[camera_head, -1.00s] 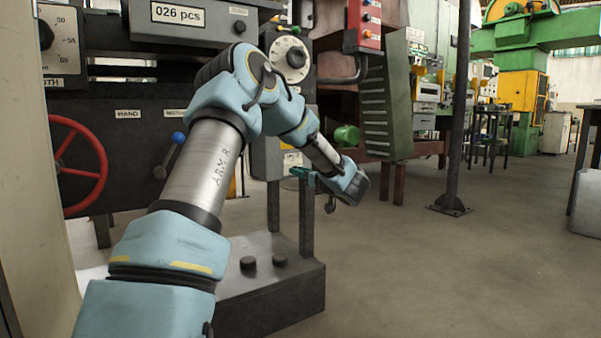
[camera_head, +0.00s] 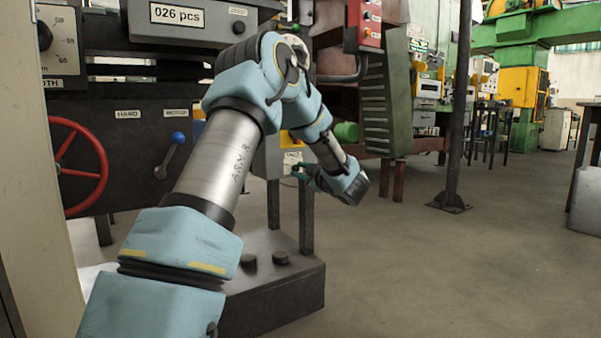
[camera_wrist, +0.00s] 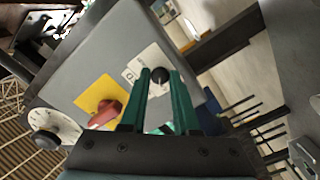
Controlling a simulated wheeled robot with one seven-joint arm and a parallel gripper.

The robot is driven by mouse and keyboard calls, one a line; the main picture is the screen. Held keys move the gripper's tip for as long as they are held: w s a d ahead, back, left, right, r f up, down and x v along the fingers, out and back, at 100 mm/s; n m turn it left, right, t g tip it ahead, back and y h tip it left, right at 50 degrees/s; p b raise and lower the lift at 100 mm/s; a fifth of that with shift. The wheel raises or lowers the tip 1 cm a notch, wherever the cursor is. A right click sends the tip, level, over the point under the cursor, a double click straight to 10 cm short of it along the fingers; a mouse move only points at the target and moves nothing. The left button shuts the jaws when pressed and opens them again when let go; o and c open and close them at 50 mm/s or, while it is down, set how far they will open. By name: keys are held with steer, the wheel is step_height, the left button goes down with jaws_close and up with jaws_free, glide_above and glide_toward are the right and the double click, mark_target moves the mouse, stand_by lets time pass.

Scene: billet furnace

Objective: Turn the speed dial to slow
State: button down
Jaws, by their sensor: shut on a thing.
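In the wrist view, my gripper (camera_wrist: 160,84) has its two green fingers shut around a small black knob (camera_wrist: 159,75). The knob sits on a white label plate (camera_wrist: 148,62) on a grey control box (camera_wrist: 100,50). The lettering is too small to read, so I cannot tell the knob's setting. A round white dial (camera_wrist: 62,124) with a black centre knob is on the box's left side. In the head view, my gripper (camera_head: 300,173) is low beside the machine, and my arm hides most of the control box.
In the head view are a red handwheel (camera_head: 82,170), a blue-knobbed lever (camera_head: 178,138) and a dark plinth (camera_head: 280,300). Open floor (camera_head: 430,270) lies to the right.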

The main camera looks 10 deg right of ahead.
steer(key=shift+n+b, duration=0.3)
steer(key=shift+n, duration=0.8)
steer(key=c, duration=0.7)
jaws_free()
steer(key=shift+o, duration=0.2)
steer(key=p+v, duration=0.3)
steer(key=v, duration=0.8)
steer(key=shift+p, duration=0.3)
steer(key=shift+w, duration=0.1)
steer(key=shift+r, duration=0.1)
